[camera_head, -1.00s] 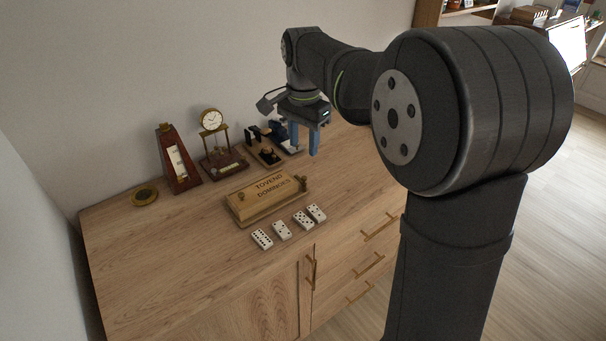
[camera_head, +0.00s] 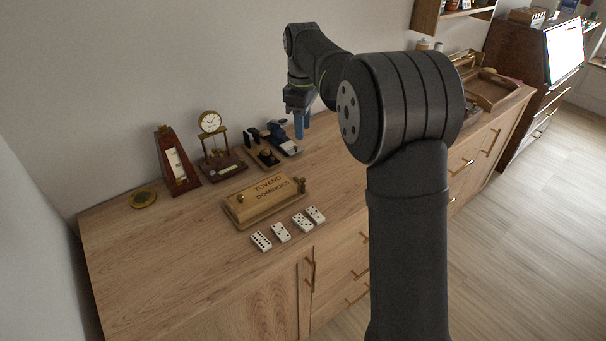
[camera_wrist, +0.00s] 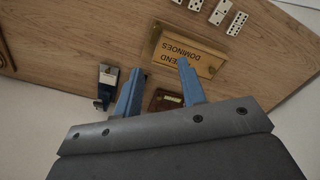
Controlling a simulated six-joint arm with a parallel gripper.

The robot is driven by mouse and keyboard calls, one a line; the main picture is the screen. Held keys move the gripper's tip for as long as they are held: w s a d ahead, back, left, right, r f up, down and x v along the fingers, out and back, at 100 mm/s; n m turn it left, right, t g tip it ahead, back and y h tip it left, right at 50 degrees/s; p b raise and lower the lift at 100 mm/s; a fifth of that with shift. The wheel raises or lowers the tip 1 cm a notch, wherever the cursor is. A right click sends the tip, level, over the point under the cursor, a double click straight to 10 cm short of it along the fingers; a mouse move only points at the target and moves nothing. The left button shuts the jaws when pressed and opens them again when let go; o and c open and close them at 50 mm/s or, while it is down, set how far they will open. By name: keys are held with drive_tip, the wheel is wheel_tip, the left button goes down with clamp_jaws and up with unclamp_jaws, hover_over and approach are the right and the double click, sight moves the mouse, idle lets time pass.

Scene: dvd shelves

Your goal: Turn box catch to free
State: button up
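The wooden domino box (camera_head: 262,203), lettered "TOVEND DOMINOES", lies closed on the cabinet top. A small brass fitting (camera_head: 301,185) stands at its right end and another small knob (camera_head: 240,199) is at its left; which way the catch is turned is too small to tell. My gripper (camera_head: 301,133) is above the cabinet, beyond and to the right of the box, apart from it. In the wrist view the blue fingers (camera_wrist: 161,67) are spread with nothing between them. The box (camera_wrist: 200,42) shows there upside down, partly behind one finger.
Several dominoes (camera_head: 281,232) lie in front of the box. A metronome (camera_head: 177,164), a small clock (camera_head: 212,125) and a brass disc (camera_head: 143,199) stand behind it to the left. Dark and blue items (camera_head: 284,141) stand near my gripper. The front left top is clear.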

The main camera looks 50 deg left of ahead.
sight(303, 179)
drive_tip(key=f, duration=0.6)
drive_tip(key=f+n, duration=0.1)
drive_tip(key=f, duration=0.4)
drive_tip(key=f+n, duration=0.1)
drive_tip(key=f, duration=0.5)
drive_tip(key=shift+w+a+f, duration=0.25)
drive_tip(key=shift+f, duration=0.05)
clamp_jaws()
